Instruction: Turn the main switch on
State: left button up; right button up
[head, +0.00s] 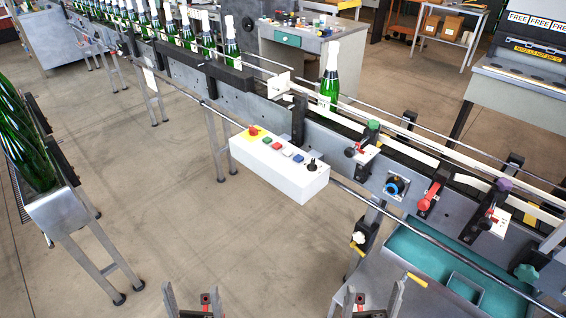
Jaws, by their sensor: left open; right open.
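A white control box (265,172) is mounted on the near side of the conveyor. Its top carries a red mushroom button on yellow (253,131), several coloured push buttons and a black rotary switch (312,164) at the right end. I cannot read any labels, so which control is the main switch is not marked legibly; the rotary switch's setting is too small to tell. My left gripper (192,293) and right gripper (373,293) are at the bottom edge, open, with nothing seen between the fingers. Both are well below the box in the picture, apart from it.
The conveyor (345,150) runs diagonally, with several green bottles upstream and one bottle (329,78) past the box. A blue knob (396,187) and red lever (429,196) are on its side. A bottle rack (62,208) stands left. A guide rod passes right of the box.

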aim_at(253, 132)
jog(key=i+j, duration=0.2)
jog(key=j, duration=0.15)
jog(key=i+j, duration=0.15)
jog(key=j, duration=0.25)
jog(key=i+j+u, duration=0.1)
jog(key=j, duration=0.25)
jog(key=i+j+u, duration=0.1)
jog(key=i+j, duration=1.05)
jog(key=i, duration=0.1)
